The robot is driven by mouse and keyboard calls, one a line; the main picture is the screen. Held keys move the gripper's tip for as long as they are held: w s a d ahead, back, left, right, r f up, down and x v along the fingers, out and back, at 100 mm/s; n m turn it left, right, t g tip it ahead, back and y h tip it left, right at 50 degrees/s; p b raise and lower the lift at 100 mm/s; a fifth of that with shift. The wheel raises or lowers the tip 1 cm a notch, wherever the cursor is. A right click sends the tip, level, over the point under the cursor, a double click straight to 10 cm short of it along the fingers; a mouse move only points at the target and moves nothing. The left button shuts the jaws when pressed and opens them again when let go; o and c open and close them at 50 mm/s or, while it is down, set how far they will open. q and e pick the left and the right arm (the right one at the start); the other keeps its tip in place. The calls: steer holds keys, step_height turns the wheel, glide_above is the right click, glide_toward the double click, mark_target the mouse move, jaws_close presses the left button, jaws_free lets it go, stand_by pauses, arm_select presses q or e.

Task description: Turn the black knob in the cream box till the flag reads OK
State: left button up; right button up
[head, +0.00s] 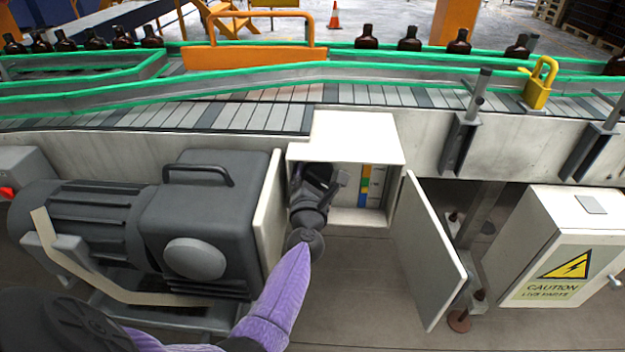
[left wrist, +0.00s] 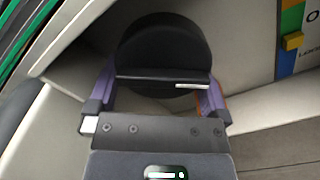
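The cream box (head: 345,135) stands open below the conveyor. My left gripper (head: 318,180) reaches into its left part and hides the knob in the head view. In the left wrist view, the round black knob (left wrist: 165,45) with a white mark on its front bar lies between my left gripper's fingers (left wrist: 160,100). The fingers are spread at the knob's two sides; I cannot tell if they press on it. A coloured scale (head: 365,186) is on the box's right inside. In the wrist view its yellow flag (left wrist: 292,41) sits near the green-blue border. The lettering is partly cut off. My right gripper is not in view.
The box's open door (head: 432,252) hangs to the right. A grey motor (head: 200,220) stands close on the left. A caution cabinet (head: 555,250) is at far right. The conveyor (head: 260,115) with amber bottles (head: 367,37) and a yellow padlock (head: 538,90) runs above.

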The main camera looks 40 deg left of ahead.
arm_select(q)
steer(key=shift+s, duration=0.1)
steer(key=shift+s+d, duration=0.2)
steer(key=shift+s, duration=0.1)
steer(key=p+v, duration=0.2)
steer(key=v, duration=0.7)
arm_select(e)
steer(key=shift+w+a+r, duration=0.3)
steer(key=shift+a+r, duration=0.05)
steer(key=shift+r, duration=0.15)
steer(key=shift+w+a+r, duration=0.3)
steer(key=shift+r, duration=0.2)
arm_select(q)
steer(key=shift+d, duration=0.1)
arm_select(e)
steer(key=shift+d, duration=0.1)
